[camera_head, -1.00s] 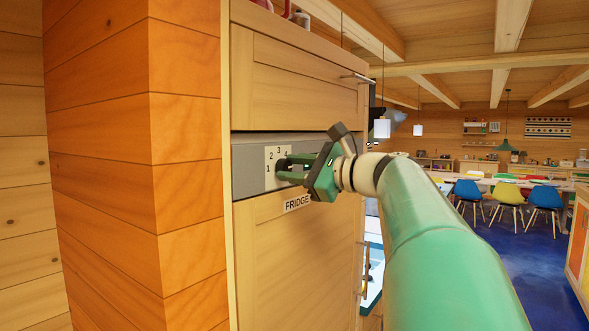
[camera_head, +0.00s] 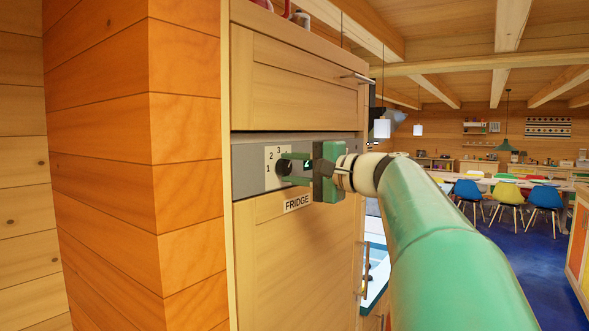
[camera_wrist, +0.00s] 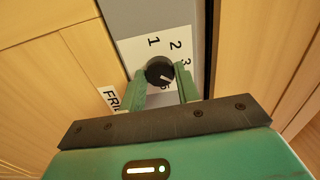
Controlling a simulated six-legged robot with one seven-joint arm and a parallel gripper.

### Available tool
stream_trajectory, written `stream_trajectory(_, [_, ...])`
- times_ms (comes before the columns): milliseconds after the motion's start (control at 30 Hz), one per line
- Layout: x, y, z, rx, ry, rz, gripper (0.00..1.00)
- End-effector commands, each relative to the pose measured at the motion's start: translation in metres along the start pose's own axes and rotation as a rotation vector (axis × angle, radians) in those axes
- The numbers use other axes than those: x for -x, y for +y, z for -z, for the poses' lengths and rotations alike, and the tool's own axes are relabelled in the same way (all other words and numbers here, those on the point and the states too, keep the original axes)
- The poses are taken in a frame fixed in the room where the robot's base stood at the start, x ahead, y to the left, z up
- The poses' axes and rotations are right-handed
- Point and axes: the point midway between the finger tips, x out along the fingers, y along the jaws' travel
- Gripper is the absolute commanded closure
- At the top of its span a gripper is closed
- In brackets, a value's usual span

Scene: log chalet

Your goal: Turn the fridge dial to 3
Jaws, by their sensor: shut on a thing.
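The fridge dial (camera_wrist: 159,70) is a round black knob on a white number plate (camera_wrist: 128,53) set in a grey strip. The plate shows 1, 2 and 3, with a partly hidden figure below the knob; 4 is hidden. A white mark on the knob points to the lower right in the wrist view, past the 3, towards the right finger. My green gripper (camera_wrist: 160,77) is shut on the dial, one finger on each side. In the head view, my gripper (camera_head: 288,166) reaches the dial from the right and partly covers it.
A FRIDGE label (camera_head: 298,203) sits below the dial on the wooden door. A wooden drawer front (camera_head: 305,97) is above the strip. A log wall (camera_head: 135,180) stands close on the left. Open floor (camera_head: 520,250) and chairs lie to the right.

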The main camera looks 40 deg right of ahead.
Motion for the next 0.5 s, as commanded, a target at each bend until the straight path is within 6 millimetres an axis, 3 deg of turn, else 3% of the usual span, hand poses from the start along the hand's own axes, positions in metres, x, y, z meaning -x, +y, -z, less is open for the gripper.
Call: stream_trajectory(500, [0.0007, 0.0005, 0.0001, 0.456, 0.0, -0.001, 0.91])
